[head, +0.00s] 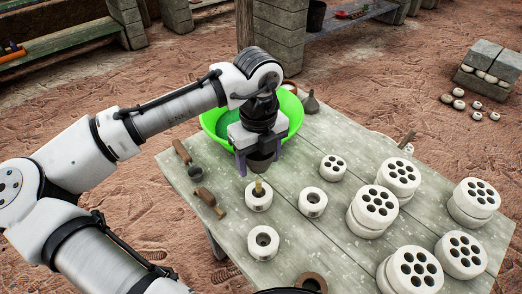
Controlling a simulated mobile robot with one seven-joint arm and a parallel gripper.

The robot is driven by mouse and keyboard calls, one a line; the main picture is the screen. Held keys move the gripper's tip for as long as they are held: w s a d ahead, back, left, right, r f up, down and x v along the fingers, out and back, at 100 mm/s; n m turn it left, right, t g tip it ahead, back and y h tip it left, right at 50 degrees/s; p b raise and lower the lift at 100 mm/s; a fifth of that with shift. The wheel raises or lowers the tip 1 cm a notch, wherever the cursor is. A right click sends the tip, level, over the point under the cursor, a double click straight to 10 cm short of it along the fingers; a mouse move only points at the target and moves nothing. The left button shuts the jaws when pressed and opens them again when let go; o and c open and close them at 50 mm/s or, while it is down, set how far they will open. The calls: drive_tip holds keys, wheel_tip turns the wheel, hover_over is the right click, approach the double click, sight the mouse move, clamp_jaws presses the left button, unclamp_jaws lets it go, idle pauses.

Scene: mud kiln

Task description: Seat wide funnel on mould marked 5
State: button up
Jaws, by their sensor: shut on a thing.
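My gripper (260,160) points down over the table's left half. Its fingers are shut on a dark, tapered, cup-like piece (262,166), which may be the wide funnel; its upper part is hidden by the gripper. White round moulds stand just in front: one with a brown peg-like piece upright in its hole (259,201), one with a single hole to its right (312,205), and another single-hole mould nearer (263,243). The held piece appears above and behind the pegged mould; whether they touch I cannot tell. No number is readable on any mould, so I cannot tell which is marked 5.
A bright green basin (291,112) sits behind my gripper. A grey funnel-shaped piece (311,103) stands to its right. Several many-holed moulds (374,208) fill the table's right side.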

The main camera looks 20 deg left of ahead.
sight(259, 181)
drive_tip(key=shift+s+f+b, duration=0.1)
drive_tip(key=shift+f+b, duration=1.9)
drive_tip(key=shift+b, duration=0.1)
drive_tip(key=shift+f+b, duration=1)
drive_tip(key=shift+f, duration=1.25)
drive_tip(key=shift+p, duration=0.6)
drive_tip(key=shift+f+b, duration=0.35)
drive_tip(key=shift+f, duration=0.35)
drive_tip(key=o, duration=0.8)
drive_tip(key=shift+o, duration=0.4)
drive_tip(key=shift+o, duration=0.9)
